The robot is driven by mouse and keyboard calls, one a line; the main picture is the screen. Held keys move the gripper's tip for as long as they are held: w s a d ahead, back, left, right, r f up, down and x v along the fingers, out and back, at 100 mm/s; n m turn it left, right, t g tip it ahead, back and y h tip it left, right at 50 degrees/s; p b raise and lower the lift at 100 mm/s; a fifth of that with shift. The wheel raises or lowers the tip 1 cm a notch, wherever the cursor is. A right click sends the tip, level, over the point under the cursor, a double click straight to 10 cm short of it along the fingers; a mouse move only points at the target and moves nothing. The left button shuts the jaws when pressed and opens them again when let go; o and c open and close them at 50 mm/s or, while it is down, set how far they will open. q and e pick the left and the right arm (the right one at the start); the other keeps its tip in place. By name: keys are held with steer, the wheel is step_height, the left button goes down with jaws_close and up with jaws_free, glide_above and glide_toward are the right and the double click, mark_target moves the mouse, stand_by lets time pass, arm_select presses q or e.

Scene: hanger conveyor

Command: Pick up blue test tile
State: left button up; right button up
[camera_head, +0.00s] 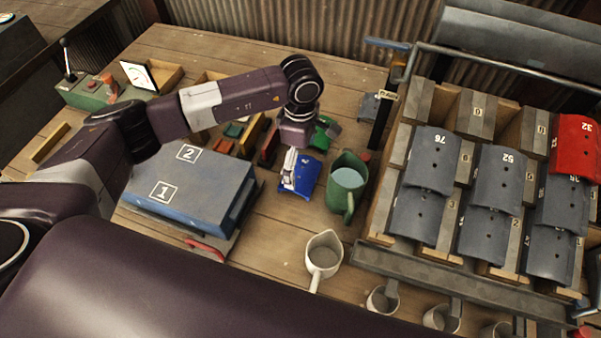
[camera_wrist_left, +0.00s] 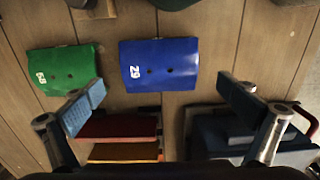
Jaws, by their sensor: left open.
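The blue test tile (camera_head: 303,180) lies on the wooden table, just left of the green jug. In the left wrist view the blue tile (camera_wrist_left: 160,66) lies flat, with a white number and two small holes. My left gripper (camera_head: 296,160) is above the table close to the tile and partly covers it in the head view. In the left wrist view its fingers (camera_wrist_left: 163,98) are spread wide and empty, with the tile ahead between them. The gap between fingers and tile is hard to judge. My right gripper is not in view.
A green tile (camera_wrist_left: 65,68) lies beside the blue one. A green jug (camera_head: 346,183) stands close by. A blue-grey box (camera_head: 225,180) marked 1 and 2 is at left, a white pitcher (camera_head: 323,255) in front. A rack (camera_head: 385,210) of grey tiles and a red tile (camera_head: 577,145) fills the right.

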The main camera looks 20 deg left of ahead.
mark_target(301, 172)
arm_select(q)
steer(key=shift+f+p, duration=0.4)
steer(key=shift+f, duration=1.5)
steer(key=shift+w, duration=0.1)
steer(key=c, duration=1.2)
